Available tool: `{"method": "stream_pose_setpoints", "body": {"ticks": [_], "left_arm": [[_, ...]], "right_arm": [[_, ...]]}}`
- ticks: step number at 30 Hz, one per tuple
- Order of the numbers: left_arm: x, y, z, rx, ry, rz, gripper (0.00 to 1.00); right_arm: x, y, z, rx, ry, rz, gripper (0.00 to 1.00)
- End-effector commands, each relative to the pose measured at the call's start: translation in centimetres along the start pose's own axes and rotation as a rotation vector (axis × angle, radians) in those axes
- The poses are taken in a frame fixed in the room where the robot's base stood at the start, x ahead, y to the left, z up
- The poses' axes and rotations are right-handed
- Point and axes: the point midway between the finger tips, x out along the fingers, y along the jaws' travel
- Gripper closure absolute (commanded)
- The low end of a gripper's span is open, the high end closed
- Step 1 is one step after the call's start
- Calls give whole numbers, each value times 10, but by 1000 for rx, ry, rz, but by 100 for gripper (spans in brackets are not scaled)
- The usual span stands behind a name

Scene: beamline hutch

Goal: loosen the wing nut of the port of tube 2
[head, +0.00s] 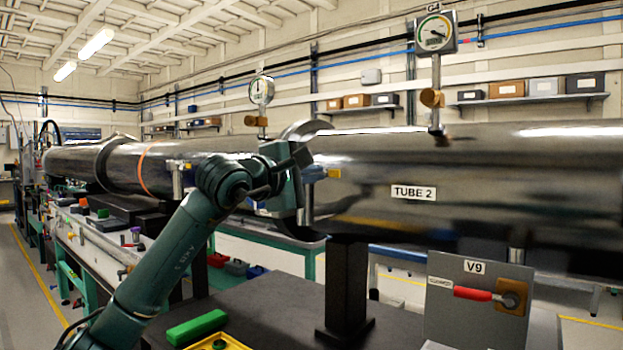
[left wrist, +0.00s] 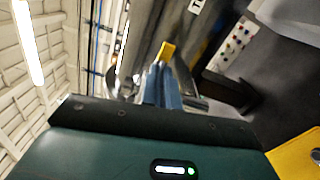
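Tube 2 (head: 480,170) is the large shiny steel tube across the right of the head view, with a "TUBE 2" label. A small yellow wing nut (head: 334,173) shows near its left end, beside the steel port. My left gripper (head: 318,174) reaches it from the left. In the left wrist view the blue fingers (left wrist: 162,72) are close together with the yellow wing nut (left wrist: 167,50) at their tips, and they look shut on it. The port behind the fingers is largely hidden. My right gripper is not in view.
Gauge G4 (head: 435,33) stands on top of the tube. A black support post (head: 347,290) is below it. Panel V9 (head: 475,300) with a red-handled valve stands at lower right. A green block (head: 197,327) and yellow tray (head: 225,342) lie on the dark table.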

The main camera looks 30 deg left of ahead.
Motion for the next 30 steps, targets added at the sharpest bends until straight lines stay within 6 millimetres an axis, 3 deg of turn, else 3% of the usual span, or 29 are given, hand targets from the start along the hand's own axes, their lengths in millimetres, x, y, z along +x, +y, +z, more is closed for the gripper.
{"method": "stream_pose_setpoints", "body": {"ticks": [30], "left_arm": [[0,4,-2,-961,-3,3,100]], "right_arm": [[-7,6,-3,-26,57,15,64]]}}
